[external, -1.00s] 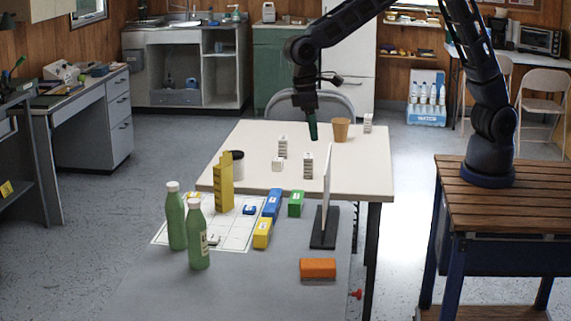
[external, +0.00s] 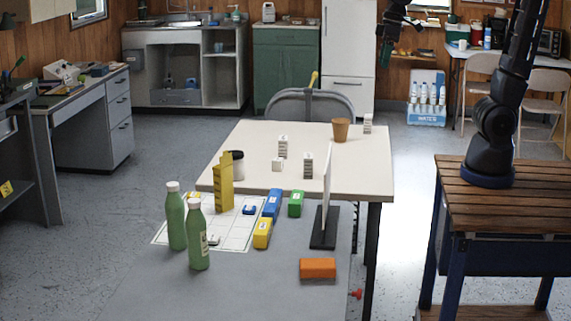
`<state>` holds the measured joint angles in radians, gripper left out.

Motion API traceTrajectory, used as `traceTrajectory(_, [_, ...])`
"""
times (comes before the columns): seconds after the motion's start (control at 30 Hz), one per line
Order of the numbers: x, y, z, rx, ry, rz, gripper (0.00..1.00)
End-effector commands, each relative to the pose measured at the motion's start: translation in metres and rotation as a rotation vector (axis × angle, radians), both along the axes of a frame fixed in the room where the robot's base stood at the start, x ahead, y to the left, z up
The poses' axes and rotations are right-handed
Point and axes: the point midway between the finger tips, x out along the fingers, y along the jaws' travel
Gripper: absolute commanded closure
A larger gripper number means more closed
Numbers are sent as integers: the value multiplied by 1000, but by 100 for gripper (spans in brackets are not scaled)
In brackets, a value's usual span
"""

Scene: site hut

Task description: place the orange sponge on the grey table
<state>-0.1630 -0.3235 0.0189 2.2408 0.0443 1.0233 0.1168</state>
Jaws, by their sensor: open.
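The orange sponge (external: 318,268) is a small orange block lying flat on the grey table (external: 250,285), near its right edge in front of the upright white panel. My gripper (external: 384,52) is at the top of the external view, small and dark, hanging above and beyond the white table's far right corner. It is open, with nothing visible in it, and far from the sponge.
Two green bottles (external: 198,235), a yellow box (external: 223,180) and blue, green and yellow blocks stand around a white grid sheet (external: 235,235). A white panel (external: 326,190) stands on a black foot (external: 324,230). The white table (external: 350,175) holds a brown cup (external: 340,130).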

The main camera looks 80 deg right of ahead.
Motion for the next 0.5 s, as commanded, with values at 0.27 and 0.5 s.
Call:
traceTrajectory(0.27, [-72, -45, 0, -19, -101, -30, 26])
traceTrajectory(0.5, [-125, -70, -14, -41, -174, -48, 26])
